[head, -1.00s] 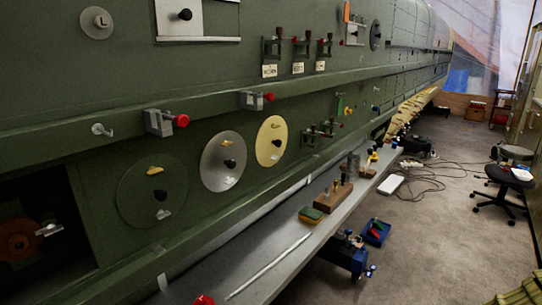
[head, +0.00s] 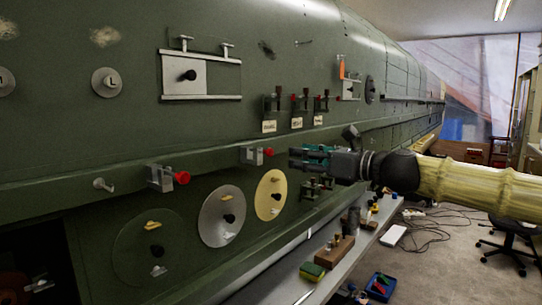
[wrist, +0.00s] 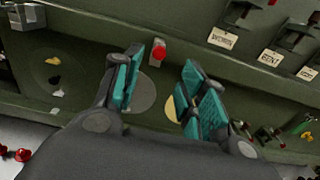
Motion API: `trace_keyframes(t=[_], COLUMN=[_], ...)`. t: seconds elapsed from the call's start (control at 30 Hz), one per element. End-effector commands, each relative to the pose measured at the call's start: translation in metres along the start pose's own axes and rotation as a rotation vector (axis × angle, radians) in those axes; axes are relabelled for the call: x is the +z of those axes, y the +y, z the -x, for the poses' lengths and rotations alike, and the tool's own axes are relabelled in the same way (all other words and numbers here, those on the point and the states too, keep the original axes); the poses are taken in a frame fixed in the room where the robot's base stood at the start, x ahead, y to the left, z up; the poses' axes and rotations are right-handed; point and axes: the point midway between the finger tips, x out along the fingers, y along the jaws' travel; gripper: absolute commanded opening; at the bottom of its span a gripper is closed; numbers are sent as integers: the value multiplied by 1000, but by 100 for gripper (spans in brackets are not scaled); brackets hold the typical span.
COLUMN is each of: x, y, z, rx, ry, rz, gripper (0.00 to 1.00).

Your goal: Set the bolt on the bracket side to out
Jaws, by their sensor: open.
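Two grey sliding bolts with red knobs sit on the green fuselage rail: a left one (head: 163,178) and a right one (head: 256,156). I cannot tell which is on the bracket side. My gripper (head: 298,158) is open and empty, just right of the right bolt in the head view, its teal-padded fingers pointing left. In the wrist view the right bolt's red knob (wrist: 158,53) shows between the open fingertips (wrist: 163,66), apart from them. The left bolt (wrist: 24,15) shows at the top left corner.
Three labelled red-knob latches (head: 297,107) are above the gripper. A grey disc (head: 222,216) and a yellow disc (head: 270,195) lie below the rail. A hook (head: 103,184) is at left. The bench (head: 262,282) below carries a sponge (head: 312,271) and wooden block (head: 341,251).

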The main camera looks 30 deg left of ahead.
Motion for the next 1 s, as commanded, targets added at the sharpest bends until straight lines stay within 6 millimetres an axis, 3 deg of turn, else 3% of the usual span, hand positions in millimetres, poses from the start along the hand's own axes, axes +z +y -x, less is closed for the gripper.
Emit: trace_keyframes(t=[0.7,1.0], x=[2,0], y=[1,0], z=[-91,-106], rx=[2,1], ry=[1,1], rz=[-1,-1], gripper=[41,41])
